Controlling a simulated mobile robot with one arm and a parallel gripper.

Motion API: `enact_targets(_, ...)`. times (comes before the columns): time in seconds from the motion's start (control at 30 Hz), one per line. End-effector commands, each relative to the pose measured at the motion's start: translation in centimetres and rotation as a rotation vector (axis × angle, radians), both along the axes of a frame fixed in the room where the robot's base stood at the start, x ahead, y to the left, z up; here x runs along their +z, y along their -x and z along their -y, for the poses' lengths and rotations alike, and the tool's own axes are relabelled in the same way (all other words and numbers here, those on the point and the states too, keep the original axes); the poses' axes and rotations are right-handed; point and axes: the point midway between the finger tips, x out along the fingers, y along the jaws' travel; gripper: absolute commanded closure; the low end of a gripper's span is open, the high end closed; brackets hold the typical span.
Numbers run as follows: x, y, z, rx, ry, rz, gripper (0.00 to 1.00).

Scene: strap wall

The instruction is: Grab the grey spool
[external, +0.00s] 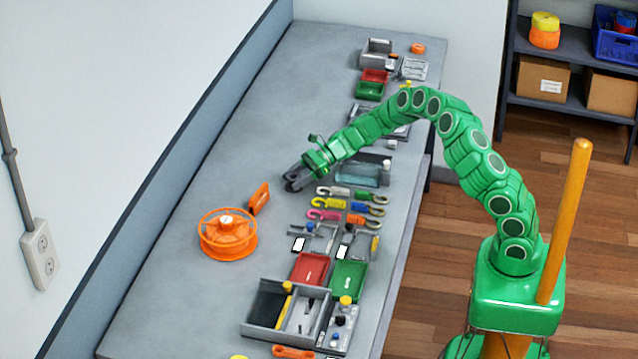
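My gripper (292,182) is at the end of the green arm, which arches over the bench from the right. Its dark fingers are low over the bench, left of the clear tray. They are too small here to show whether they are open or shut, or whether anything is between them. I cannot clearly make out a grey spool. The only large reel is an orange one (228,235), lying flat on the bench to the lower left of my gripper.
An orange block (259,198) stands beside the reel. Several coloured hooks (327,203) lie below the clear tray (362,175). Red (310,269) and green (348,281) trays and a grey divided box (262,334) are nearer. The bench's left and far left surface is clear.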

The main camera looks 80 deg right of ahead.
Motion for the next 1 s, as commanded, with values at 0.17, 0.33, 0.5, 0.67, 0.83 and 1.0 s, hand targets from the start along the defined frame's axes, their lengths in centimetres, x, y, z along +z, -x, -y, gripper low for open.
enact_targets(0.17, 0.0, 0.0, 0.0, 0.000, 0.000, 0.000, 0.77)
enact_targets(0.33, 0.1, 0.0, 0.0, 0.000, 0.000, 0.000, 0.77)
enact_targets(0.5, 1.0, 0.0, 0.1, -0.001, 0.000, 0.000, 0.77)
enact_targets(0.67, 3.1, 0.0, 0.1, -0.001, 0.002, 0.002, 0.77)
enact_targets(0.83, 4.8, 1.4, -0.3, -0.001, -0.003, 0.000, 0.77)
enact_targets(1.0, 6.7, 2.8, -0.7, 0.000, -0.001, 0.003, 0.77)
